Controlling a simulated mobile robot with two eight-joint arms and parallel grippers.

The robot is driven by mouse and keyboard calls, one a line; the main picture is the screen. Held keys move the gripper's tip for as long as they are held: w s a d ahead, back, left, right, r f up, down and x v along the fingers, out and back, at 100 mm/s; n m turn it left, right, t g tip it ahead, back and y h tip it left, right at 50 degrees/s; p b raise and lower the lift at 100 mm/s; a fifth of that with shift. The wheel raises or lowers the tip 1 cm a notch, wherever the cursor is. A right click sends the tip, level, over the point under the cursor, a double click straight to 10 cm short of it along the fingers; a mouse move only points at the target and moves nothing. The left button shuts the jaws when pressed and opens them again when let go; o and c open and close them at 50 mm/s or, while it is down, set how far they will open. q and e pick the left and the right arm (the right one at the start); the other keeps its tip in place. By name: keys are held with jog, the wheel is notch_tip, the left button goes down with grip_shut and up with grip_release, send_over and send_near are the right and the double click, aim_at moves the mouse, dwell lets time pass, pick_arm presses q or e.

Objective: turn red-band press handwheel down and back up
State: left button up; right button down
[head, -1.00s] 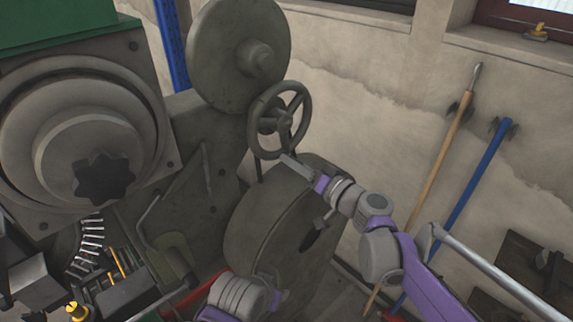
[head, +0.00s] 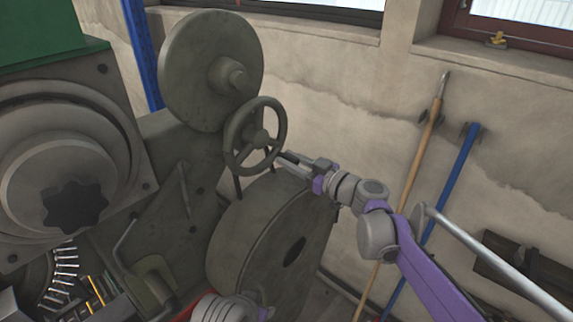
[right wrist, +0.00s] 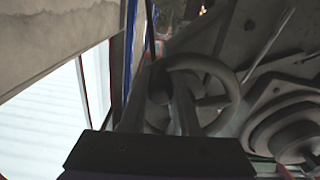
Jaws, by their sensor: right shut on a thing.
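The grey spoked handwheel (head: 234,127) stands upright on the side of a dark grey press (head: 165,140). I see no red band on the parts in view. My right gripper (head: 281,155) is at the lower right of the wheel's rim and shut on it. In the right wrist view, the fingers (right wrist: 165,98) reach to the wheel (right wrist: 228,82), whose near rim is partly hidden by them. Part of my left arm's end (head: 232,309) shows at the bottom edge of the head view; its fingers are not clear.
A large round grey drum (head: 255,235) stands below the wheel and a grey disc (head: 200,70) above it. A wooden-handled tool (head: 412,170) and a blue-handled tool (head: 450,185) lean on the wall at right. Loose rivets (head: 65,265) lie at lower left.

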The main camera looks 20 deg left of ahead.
jog(key=shift+w+d+r+n, duration=0.1)
jog(key=shift+w+r+n, duration=0.1)
jog(key=shift+n, duration=0.1)
dwell(0.4)
jog(key=c, duration=0.7)
grip_release()
jog(key=shift+o, duration=0.2)
jog(key=shift+s+d, duration=0.1)
jog(key=v, duration=1)
jog(key=shift+d+b, duration=0.3)
jog(key=shift+b, duration=0.1)
